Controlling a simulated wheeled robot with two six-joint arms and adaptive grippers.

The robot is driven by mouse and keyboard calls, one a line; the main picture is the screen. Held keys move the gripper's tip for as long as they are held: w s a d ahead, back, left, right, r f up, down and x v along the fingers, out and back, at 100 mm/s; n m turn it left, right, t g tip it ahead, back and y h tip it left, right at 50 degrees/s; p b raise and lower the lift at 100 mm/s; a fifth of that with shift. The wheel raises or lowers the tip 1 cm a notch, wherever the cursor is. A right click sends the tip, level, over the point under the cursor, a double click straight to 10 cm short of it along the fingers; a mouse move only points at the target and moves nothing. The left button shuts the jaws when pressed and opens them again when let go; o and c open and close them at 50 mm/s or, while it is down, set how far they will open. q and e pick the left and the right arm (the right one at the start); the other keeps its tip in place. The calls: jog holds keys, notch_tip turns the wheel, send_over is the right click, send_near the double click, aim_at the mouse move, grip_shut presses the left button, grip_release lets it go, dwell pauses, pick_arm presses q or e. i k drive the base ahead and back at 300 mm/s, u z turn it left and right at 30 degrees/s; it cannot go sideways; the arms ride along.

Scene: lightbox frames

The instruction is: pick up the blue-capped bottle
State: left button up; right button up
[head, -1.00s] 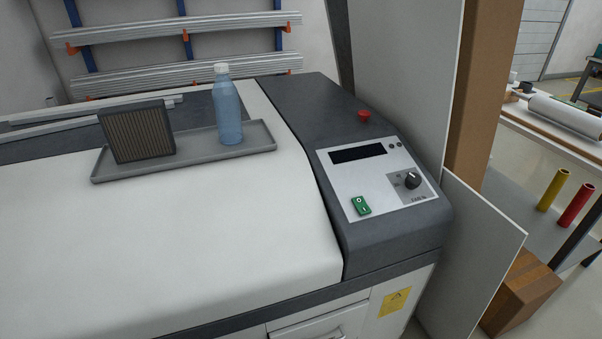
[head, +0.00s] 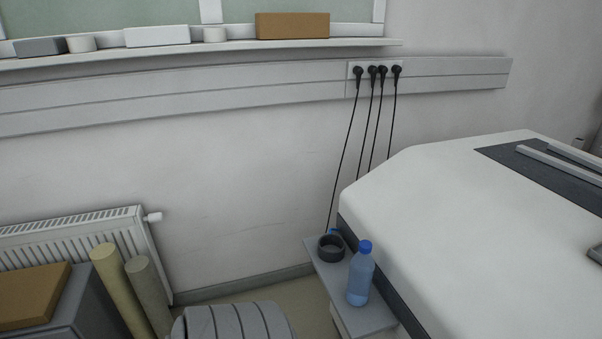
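A clear bluish bottle with a blue cap (head: 361,274) stands upright on a narrow grey side shelf (head: 325,268) against the left side of a large white machine. It is near the lower middle of the head view. Neither of my grippers shows in the head view.
A dark ring-shaped roll (head: 331,248) sits on the shelf behind the bottle. The white machine top (head: 450,200) rises just right of it. A grey ribbed object (head: 235,322) stands lower left, with tubes (head: 120,290) and a radiator (head: 80,235) further left. Cables (head: 372,125) hang behind.

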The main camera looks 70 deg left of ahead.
aim_at(362, 266)
jog(key=u, duration=1.8)
